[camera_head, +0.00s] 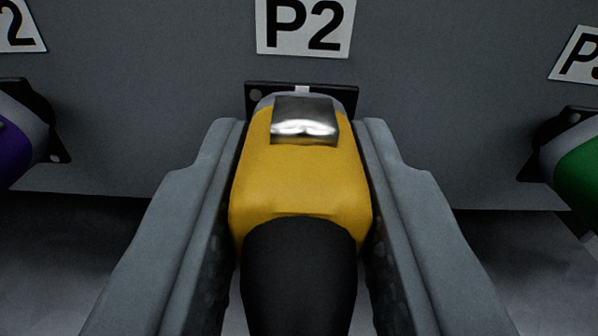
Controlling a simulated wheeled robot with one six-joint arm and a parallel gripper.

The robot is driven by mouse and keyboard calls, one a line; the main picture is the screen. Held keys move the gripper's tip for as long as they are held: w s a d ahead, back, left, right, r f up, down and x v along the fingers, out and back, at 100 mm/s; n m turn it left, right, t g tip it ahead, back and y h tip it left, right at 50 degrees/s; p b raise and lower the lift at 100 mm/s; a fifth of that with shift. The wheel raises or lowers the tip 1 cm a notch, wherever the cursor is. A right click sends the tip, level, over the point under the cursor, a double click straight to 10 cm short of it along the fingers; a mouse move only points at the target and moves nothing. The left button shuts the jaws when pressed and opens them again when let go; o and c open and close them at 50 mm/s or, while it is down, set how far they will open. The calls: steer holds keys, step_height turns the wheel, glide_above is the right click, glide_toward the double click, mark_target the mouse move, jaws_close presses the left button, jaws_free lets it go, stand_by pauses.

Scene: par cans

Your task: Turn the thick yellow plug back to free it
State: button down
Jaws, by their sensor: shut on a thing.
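The thick yellow plug (301,185) is in the middle of the view, with a silver latch tab (304,119) on top and a thick black cable or boot (299,275) coming from its near end. Its far end sits at a black socket plate (347,98) on the grey panel, under a label reading P2 (305,26). My gripper (302,160) is shut on the plug, one grey finger along each side. The fingers hide the plug's sides, and the plug hides most of the socket.
A purple plug (14,150) sits in a socket at the left, and a green plug (574,170) at the right under a partly cut-off label (578,55). The grey panel (160,70) fills the back. Bare panel separates the sockets.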

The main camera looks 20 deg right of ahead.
steer(key=shift+w+r, duration=0.1)
steer(key=c, duration=1.1)
jaws_free()
steer(key=shift+o, duration=0.2)
